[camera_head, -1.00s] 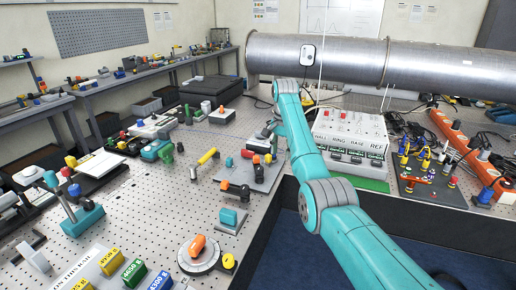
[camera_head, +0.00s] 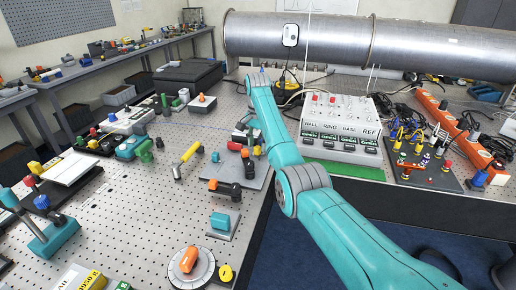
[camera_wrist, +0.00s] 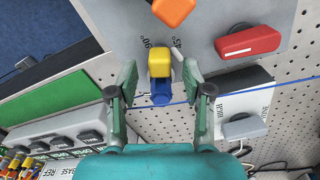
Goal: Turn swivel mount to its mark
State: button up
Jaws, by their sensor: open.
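A grey plate (camera_wrist: 210,25) carries 45° and 90° marks. A yellow block (camera_wrist: 159,60) with a blue part (camera_wrist: 160,92) below it stands by these marks; it looks like the swivel mount, but I cannot be sure. My gripper (camera_wrist: 160,97) is open, its two fingers to the left and right of the blue part, with gaps visible on both sides. The plate also shows in the head view (camera_head: 245,178), with my arm reaching to its far side. My gripper is mostly hidden there behind the arm.
An orange knob (camera_wrist: 173,10) and a red handle (camera_wrist: 248,41) stand close by on the plate side. A white labelled box (camera_head: 342,122) stands right of my arm. A round dial with an orange handle (camera_head: 190,260) is at the front.

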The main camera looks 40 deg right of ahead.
jog(key=shift+f, duration=1.25)
grip_shut()
jog(key=shift+s+d+n, duration=0.15)
jog(key=shift+s+n, duration=0.1)
jog(key=shift+n, duration=0.75)
jog(key=shift+s+d+n, duration=0.15)
jog(key=shift+s+n, duration=0.1)
jog(key=shift+n, duration=0.75)
grip_release()
